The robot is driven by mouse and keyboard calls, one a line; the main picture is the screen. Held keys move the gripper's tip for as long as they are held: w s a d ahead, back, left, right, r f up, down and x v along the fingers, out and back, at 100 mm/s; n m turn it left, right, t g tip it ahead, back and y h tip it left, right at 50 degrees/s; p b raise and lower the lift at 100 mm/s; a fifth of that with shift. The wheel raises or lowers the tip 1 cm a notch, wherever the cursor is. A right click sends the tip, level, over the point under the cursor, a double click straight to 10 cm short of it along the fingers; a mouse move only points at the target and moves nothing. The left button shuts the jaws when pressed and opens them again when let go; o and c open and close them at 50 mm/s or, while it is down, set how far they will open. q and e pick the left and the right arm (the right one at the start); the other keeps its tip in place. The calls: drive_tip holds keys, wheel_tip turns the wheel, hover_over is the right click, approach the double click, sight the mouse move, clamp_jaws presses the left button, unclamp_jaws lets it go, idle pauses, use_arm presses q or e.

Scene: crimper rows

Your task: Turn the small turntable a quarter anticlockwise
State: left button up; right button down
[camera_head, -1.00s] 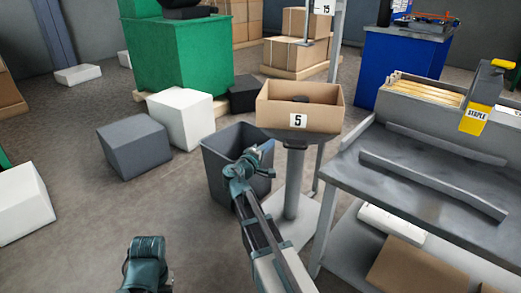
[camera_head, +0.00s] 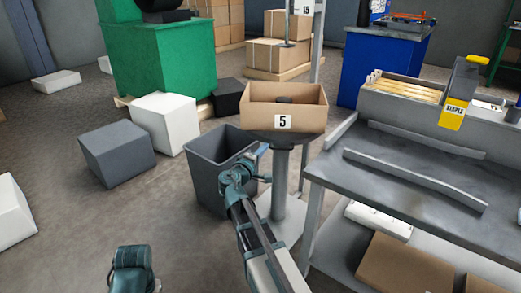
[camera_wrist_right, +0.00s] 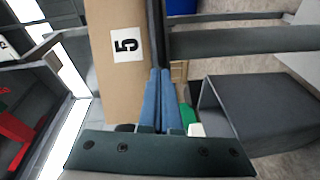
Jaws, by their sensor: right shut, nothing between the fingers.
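The small turntable (camera_head: 285,136) is a grey disc on top of a grey post. An open cardboard box (camera_head: 304,119) labelled 5 sits on it, with a dark object inside. In the right wrist view the box (camera_wrist_right: 115,85) fills the left of centre and the turntable's dark edge (camera_wrist_right: 158,40) runs beside it. My right gripper (camera_head: 262,150) is just left of and below the box front; its blue fingers (camera_wrist_right: 160,72) are shut and empty, close to the turntable's edge. Whether they touch it I cannot tell. Only part of my left arm shows, at the bottom.
A grey bin (camera_head: 207,177) stands left of the post, partly behind my right arm. White and grey blocks lie on the floor at left.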

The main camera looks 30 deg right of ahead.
sight(286, 149)
drive_tip(key=s+d, duration=0.4)
drive_tip(key=d, duration=0.1)
drive_tip(key=shift+s, duration=0.4)
drive_tip(key=shift+s+d, duration=0.35)
drive_tip(key=shift+d, duration=0.3)
drive_tip(key=shift+s+d, duration=0.3)
drive_tip(key=shift+d, duration=0.35)
drive_tip(key=shift+s+d, duration=0.35)
drive_tip(key=shift+d, duration=0.3)
drive_tip(key=shift+a, duration=0.15)
